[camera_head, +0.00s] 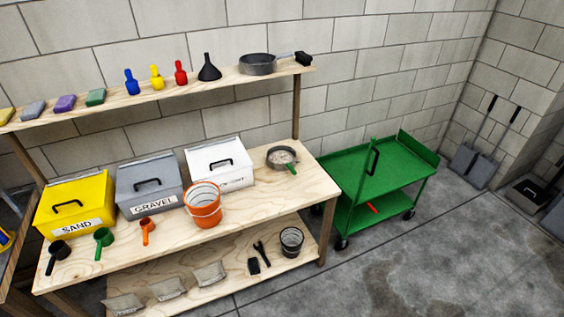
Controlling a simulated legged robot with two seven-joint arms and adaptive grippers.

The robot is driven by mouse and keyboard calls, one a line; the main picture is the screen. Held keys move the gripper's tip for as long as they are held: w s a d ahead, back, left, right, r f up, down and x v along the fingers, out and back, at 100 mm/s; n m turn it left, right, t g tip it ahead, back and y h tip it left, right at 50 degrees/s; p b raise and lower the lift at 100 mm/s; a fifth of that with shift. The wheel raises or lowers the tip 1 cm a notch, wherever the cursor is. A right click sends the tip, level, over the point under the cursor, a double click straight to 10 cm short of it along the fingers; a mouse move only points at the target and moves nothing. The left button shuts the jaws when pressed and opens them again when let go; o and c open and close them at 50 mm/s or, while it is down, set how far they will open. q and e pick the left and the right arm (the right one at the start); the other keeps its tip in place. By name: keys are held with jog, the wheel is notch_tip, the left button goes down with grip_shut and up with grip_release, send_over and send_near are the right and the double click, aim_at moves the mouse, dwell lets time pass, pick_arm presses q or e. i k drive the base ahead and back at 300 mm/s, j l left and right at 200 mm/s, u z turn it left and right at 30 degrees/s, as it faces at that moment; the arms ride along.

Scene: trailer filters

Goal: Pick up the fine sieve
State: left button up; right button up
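A round grey sieve-like pan (272,163) with a green handle lies on the bench top, right of the white bin; its inside looks pale. Neither of my grippers shows in this view.
Yellow SAND (72,200), grey GRAVEL (150,183) and white (217,162) lidded bins stand on the bench. An orange bucket (203,211) and several scoops stand before them. A green cart (365,190) is at right. Concrete floor (430,260) is clear at front right.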

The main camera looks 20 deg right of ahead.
aim_at(278, 157)
jog(key=i+l, duration=0.4)
jog(key=i+l+z, duration=0.15)
jog(key=i+z, duration=0.2)
jog(key=i+l+z, duration=0.1)
jog(key=z, duration=0.3)
jog(key=i+j+z, duration=0.1)
jog(key=i+z, duration=0.25)
jog(key=i, duration=0.05)
